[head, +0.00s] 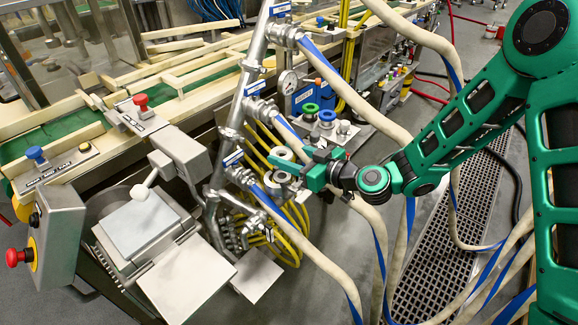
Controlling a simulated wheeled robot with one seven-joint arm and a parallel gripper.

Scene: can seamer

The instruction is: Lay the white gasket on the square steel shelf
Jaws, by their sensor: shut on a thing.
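My green gripper (284,168) is in the middle of the picture, reaching left from my arm, among the hoses and pipe fittings. It is shut on a small, pale ring-like piece, the white gasket (281,153), at its fingertips. The fingers partly hide it, and its outline is hard to separate from the fittings behind. A flat, square steel shelf (187,279) sticks out at the front of the machine at lower left, bare. A smaller bare steel plate (257,275) lies just right of it. My gripper is above and to the right of both, apart from them.
A slanting steel pipe manifold (237,120) with thick beige hoses (325,262) stands between the conveyor (70,140) and my arm. A control box (55,235) with a red button is at far left. Blue and green rings (327,116) sit behind my gripper.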

